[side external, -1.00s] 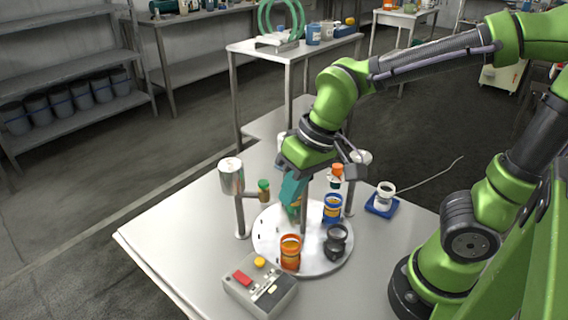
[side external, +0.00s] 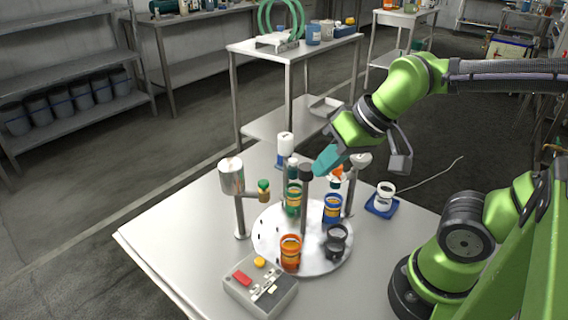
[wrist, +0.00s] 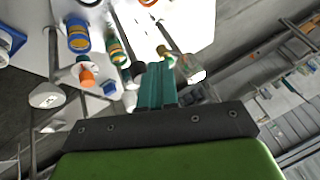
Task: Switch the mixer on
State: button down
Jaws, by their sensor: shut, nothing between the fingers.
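The control box (side external: 260,284) is grey and sits at the table's front edge, with a red rocker (side external: 242,278), a yellow knob (side external: 260,262) and dark and pale parts on its top. Behind it is a round white plate (side external: 268,238) with a central post (side external: 304,205), an orange jar (side external: 290,253), a blue jar (side external: 332,209), a green jar (side external: 293,200) and a dark cup (side external: 336,241). My gripper (side external: 320,168) has teal fingers, shut and empty, near the dark top of the post, well away from the box. The fingers (wrist: 157,80) also show in the wrist view.
A metal cylinder on a stand (side external: 231,178) is left of the plate. A white-and-blue bottle (side external: 285,148) stands behind it. A small white cup on a blue base (side external: 383,199) is to the right. The table's left front (side external: 180,240) is clear.

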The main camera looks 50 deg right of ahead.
jog(key=w+a+f+n+g+h, duration=0.1)
jog(key=w+a+g, duration=0.2)
jog(key=a, duration=0.5)
jog(key=w+a+f+n+g+h, duration=0.1)
jog(key=w+a+f+n+g, duration=0.1)
jog(key=a, duration=0.6)
jog(key=w+g, duration=0.1)
jog(key=w, duration=0.1)
jog(key=shift+w+a+f, duration=0.2)
jog(key=shift+w+f, duration=0.05)
jog(key=shift+w, duration=0.05)
send_near(239, 274)
jog(key=f, duration=0.7)
jog(key=shift+w+a, duration=0.15)
jog(key=shift+w, duration=0.05)
